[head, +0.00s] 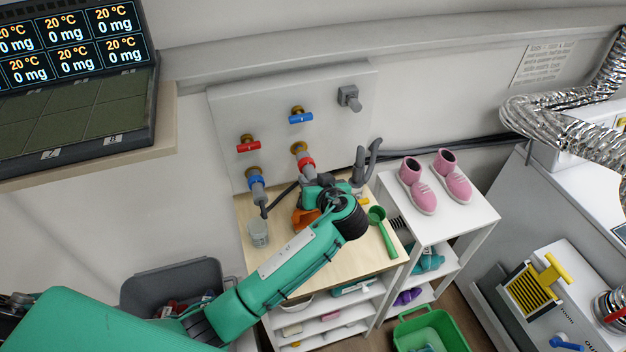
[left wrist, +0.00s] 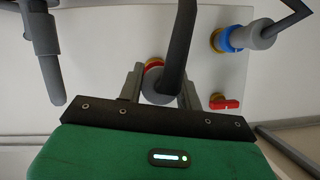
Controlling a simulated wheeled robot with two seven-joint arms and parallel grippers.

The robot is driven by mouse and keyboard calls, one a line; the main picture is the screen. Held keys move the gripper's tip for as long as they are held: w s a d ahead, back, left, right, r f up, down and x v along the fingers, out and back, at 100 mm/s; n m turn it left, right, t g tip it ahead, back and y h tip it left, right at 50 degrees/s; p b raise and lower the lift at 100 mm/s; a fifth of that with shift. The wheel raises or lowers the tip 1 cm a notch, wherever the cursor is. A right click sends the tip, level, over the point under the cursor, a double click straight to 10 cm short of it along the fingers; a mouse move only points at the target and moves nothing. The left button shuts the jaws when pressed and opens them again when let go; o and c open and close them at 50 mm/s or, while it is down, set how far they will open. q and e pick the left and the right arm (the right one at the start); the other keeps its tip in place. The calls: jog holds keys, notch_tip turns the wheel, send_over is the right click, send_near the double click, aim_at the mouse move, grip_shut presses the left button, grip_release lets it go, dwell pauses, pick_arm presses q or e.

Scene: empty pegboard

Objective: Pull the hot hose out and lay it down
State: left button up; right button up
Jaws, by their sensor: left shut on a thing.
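The hot hose, with a red collar (head: 306,163), meets a brass fitting on the white wall board (head: 228,110). Its collar (left wrist: 153,65) and dark grey hose (left wrist: 174,55) also show in the left wrist view. My left gripper (head: 313,179) is shut on the hose end just below the collar, one finger on each side in the left wrist view (left wrist: 160,92). The collar looks seated at the fitting; any small gap is hidden. The blue-collared hose (head: 256,184) sits in the fitting to the left. My right gripper is not in view.
A red valve (head: 248,145) and a blue valve (head: 300,116) are above the hoses. A glass beaker (head: 258,233), a green ladle (head: 382,230) and an orange object (head: 303,218) are on the wooden top (head: 275,265). Pink shoes (head: 418,188) stand on the white shelf to the right.

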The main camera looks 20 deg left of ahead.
pick_arm(q)
jog(key=shift+s+d, duration=0.15)
jog(key=shift+s+d, duration=0.6)
jog(key=shift+s, duration=0.3)
jog(key=shift+s+d, duration=0.55)
jog(key=shift+s, duration=0.3)
jog(key=s+a+f+m+t+h, duration=0.2)
jog(key=s+a+m+h, duration=0.1)
jog(key=s+a, duration=0.25)
jog(key=s+a+r+m+t+h+b, duration=0.1)
jog(key=s+a+r+m+h+b, duration=0.1)
jog(key=s+r+m+h, duration=0.2)
jog(key=s+h, duration=0.1)
jog(key=s, duration=0.2)
jog(key=shift+s+r+m+h, duration=0.25)
jog(key=shift+s+m+h, duration=0.05)
jog(key=shift+d+r, duration=0.1)
